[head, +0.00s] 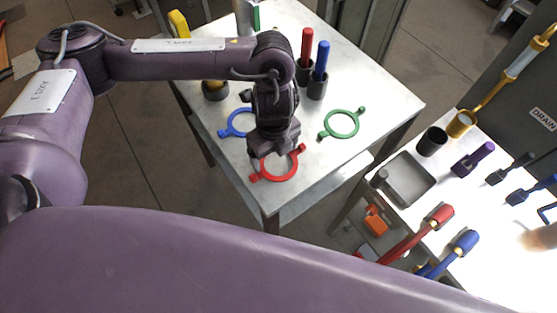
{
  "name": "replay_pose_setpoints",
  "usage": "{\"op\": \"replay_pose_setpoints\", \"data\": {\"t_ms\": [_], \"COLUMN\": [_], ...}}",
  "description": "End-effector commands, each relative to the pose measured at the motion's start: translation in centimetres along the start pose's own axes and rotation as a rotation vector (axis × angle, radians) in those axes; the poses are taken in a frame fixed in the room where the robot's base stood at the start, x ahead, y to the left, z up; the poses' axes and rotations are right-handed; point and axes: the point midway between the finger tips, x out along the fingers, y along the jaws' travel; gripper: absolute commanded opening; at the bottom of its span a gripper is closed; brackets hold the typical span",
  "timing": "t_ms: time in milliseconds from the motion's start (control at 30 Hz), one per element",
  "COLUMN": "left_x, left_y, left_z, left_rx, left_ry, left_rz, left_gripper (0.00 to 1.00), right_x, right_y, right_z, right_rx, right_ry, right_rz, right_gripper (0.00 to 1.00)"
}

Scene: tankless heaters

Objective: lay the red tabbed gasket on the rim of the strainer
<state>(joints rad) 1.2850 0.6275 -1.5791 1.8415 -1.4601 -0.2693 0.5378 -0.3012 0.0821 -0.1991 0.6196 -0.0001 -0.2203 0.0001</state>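The red tabbed gasket (294,168) is a flat ring with tabs, near the front corner of the metal table. My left gripper (264,156) is directly above its far side, pointing down, and hides part of the ring. I cannot tell whether the fingers are open or touch the gasket. A brass cup (461,124) with an open rim, at the end of a brass pipe on the right, may be the strainer; nothing is seen lying on its rim. My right gripper is not in view.
A blue gasket (229,131) and a green gasket (357,124) lie on the same table (385,98). Red and blue handled tools stand in dark holders behind. The right bench has a black cup (432,142), a grey tray (410,178) and several valves. A gap separates table and bench.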

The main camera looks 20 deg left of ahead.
Motion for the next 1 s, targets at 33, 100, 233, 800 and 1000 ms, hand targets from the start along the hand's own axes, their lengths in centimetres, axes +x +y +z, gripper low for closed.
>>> {"op": "replay_pose_setpoints", "data": {"t_ms": [33,100,233,800,1000], "left_x": [0.0,0.0,0.0,-3.8,-9.4], "left_y": [0.0,0.0,0.0,-0.1,-0.2], "left_z": [0.0,0.0,0.0,0.1,0.1], "left_rx": [0.000,0.000,0.000,0.003,0.003], "left_ry": [0.000,0.000,0.000,-0.005,-0.008], "left_rz": [0.000,0.000,0.000,-0.005,-0.007], "left_gripper": [0.77,0.68,0.53,0.53,0.53], "right_x": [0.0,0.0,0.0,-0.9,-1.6], "right_y": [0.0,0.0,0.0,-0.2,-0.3], "right_z": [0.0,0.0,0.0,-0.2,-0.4], "right_rx": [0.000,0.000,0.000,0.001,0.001], "right_ry": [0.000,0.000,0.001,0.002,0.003], "right_rz": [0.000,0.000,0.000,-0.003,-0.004], "right_gripper": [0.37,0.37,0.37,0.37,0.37]}}
